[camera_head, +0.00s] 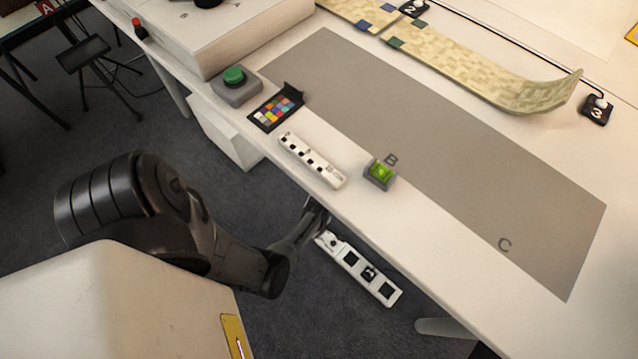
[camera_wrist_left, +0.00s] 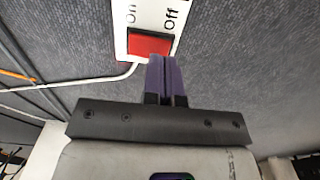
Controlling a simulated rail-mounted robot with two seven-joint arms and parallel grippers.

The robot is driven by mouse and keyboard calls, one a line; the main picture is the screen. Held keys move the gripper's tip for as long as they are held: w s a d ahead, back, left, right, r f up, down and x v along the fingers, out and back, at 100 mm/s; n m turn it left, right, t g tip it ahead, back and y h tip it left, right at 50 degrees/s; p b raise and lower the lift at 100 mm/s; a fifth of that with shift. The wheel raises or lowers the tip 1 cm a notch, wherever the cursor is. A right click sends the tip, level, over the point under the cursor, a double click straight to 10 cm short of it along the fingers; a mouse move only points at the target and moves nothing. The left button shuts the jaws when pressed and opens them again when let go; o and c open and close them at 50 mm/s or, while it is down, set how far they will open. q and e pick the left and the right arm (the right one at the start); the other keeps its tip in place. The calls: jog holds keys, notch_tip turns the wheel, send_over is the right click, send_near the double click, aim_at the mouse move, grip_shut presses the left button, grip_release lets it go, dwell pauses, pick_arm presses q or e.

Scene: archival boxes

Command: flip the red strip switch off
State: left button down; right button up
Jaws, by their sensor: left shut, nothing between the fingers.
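The white power strip (camera_head: 352,263) lies below the table's front edge in the head view. Its red switch (camera_wrist_left: 147,45) shows in the left wrist view, with "On" printed by its left side and "Off" by its right side. My left gripper (camera_wrist_left: 162,60) is shut with nothing in it. Its purple fingertips overlap the lower right corner of the red switch, on the Off side. I cannot tell whether they touch it. In the head view the gripper (camera_head: 314,212) is at the strip's upper left end, and the red switch does not show clearly there. My right gripper is not in view.
On the table above stand a white perforated bar (camera_head: 312,160), a green-topped level block (camera_head: 380,172), a colour chart (camera_head: 277,107) and a green button box (camera_head: 236,85). A white cable (camera_wrist_left: 75,85) runs left from the strip. The grey mat (camera_head: 440,165) is mostly clear.

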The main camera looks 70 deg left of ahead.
pick_arm(q)
jog(key=shift+f, duration=0.6)
jog(key=shift+f, duration=0.35)
dwell(0.4)
jog(key=shift+r, duration=0.1)
notch_tip(320, 180, up, 2)
jog(key=shift+r+p, duration=0.1)
jog(key=shift+p, duration=1)
notch_tip(320, 180, up, 5)
jog(key=p, duration=0.5)
jog(key=shift+f, duration=0.2)
